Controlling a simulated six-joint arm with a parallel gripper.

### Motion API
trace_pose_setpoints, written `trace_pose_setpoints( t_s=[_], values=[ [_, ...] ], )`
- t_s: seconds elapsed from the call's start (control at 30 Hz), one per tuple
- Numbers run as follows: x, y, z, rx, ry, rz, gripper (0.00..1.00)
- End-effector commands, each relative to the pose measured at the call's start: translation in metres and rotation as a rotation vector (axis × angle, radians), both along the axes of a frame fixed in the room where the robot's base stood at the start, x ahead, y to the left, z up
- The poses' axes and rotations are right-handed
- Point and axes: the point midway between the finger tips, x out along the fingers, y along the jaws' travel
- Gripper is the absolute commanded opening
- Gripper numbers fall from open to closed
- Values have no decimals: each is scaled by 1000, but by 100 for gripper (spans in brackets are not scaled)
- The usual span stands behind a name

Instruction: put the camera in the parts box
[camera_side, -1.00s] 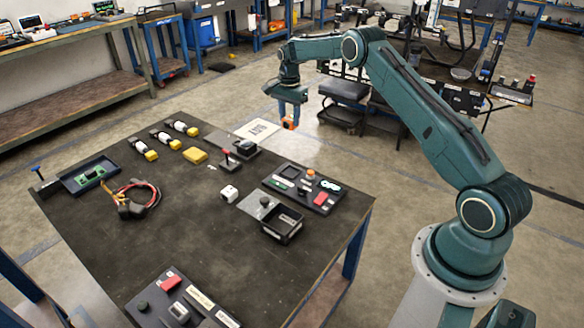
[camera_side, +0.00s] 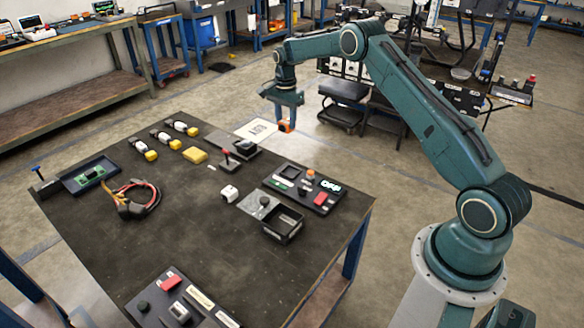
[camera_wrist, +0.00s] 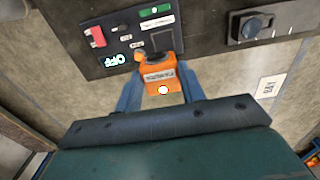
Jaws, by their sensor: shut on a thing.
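My gripper (camera_side: 286,113) is high above the table's far right edge. Its blue fingers are shut on an orange boxy thing, which I take to be the camera (camera_wrist: 160,85); it also shows as a small orange spot in the side view (camera_side: 285,126). It has a dark top part, a label and a white round spot. An open black box, which looks like the parts box (camera_side: 282,224), stands on the right part of the table, empty as far as I can see. The held camera is well away from it.
A dark panel (camera_side: 303,188) with a red block and an "OFF" sign lies behind the box. The table's front middle is clear.

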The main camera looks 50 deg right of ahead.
Motion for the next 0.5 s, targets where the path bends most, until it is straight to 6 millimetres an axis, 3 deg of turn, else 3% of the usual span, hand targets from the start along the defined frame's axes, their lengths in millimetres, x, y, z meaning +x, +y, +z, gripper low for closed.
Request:
trace_pose_setpoints(
  t_s=[0.5],
  values=[
    [-35, 95, 1, 0, 2, 3, 16]
  ],
)
